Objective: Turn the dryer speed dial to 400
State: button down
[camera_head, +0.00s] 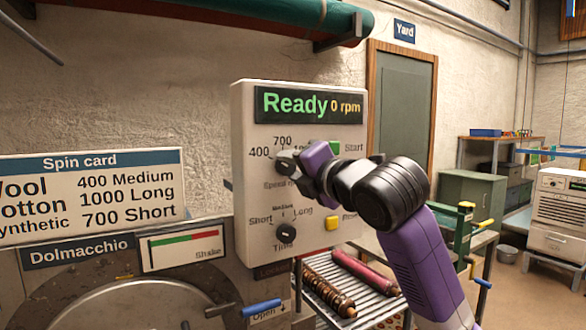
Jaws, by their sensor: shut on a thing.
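The control panel (242,205) is a pale upright box with a display (308,105) that reads "Ready" and "0 rpm". The speed dial (284,163) is a dark knob in the upper part of the panel, with 400 printed at its left and 700 above it. The marking at its upper right is mostly covered. My purple and black gripper (300,167) reaches in from the right and is shut on the speed dial.
Below is the black time dial (286,234), with a yellow button (332,223) to its right. A green Start button (334,147) is close above my gripper. The spin card (95,195) hangs left. A blue-handled lever (261,308) and a roller rack (335,298) are below.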

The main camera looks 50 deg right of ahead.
jog(key=shift+f, duration=0.1)
jog(key=c, duration=0.9)
grip_release()
jog(key=v, duration=0.7)
jog(key=shift+s+b, duration=0.35)
jog(key=shift+s, duration=0.05)
jog(key=shift+a, duration=0.15)
